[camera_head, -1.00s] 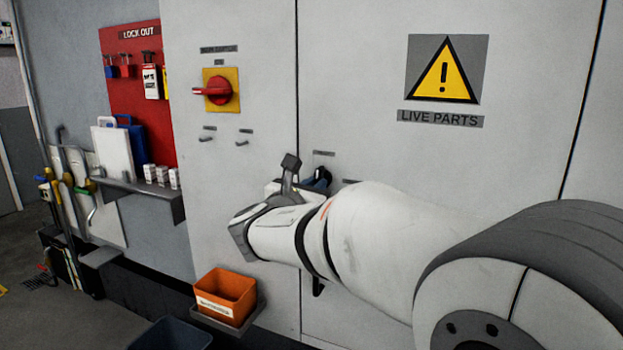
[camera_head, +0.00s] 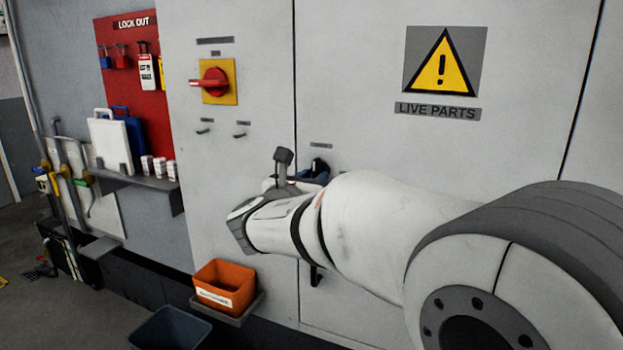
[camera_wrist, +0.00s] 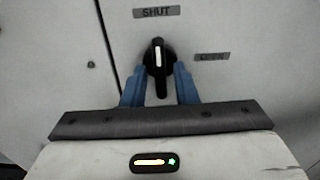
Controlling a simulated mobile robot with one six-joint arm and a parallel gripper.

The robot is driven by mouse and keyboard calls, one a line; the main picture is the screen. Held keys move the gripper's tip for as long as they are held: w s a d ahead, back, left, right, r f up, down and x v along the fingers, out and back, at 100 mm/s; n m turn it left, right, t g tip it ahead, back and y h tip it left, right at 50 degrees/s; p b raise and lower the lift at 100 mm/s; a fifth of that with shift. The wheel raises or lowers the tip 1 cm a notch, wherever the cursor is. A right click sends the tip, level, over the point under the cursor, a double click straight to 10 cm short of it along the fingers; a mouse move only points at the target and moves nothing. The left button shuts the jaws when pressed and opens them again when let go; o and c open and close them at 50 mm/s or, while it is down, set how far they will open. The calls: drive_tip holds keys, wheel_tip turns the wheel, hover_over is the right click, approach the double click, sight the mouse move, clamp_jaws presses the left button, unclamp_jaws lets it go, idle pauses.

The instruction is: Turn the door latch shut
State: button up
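The door latch is a black handle (camera_wrist: 158,57) with a white mark on a round base. In the wrist view it stands about upright, its white mark towards the SHUT label (camera_wrist: 154,12) above. A second, blurred label (camera_wrist: 211,57) is to its right. My gripper (camera_wrist: 160,84) has its blue fingers on either side of the latch, with gaps showing between them and the handle; it looks open. In the head view the latch (camera_head: 319,165) shows only as a dark tip beyond my blue finger, and my wrist hides the rest.
A red rotary switch (camera_head: 213,82) on a yellow plate is left of the door seam. An orange bin (camera_head: 224,285) sits low on a bracket, and a red lockout board (camera_head: 122,60) hangs at the left. A LIVE PARTS sign (camera_head: 437,111) is on the door.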

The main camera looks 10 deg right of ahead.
drive_tip(key=shift+o, duration=0.6)
drive_tip(key=v, duration=0.7)
drive_tip(key=shift+s+a, duration=0.25)
drive_tip(key=shift+s, duration=0.05)
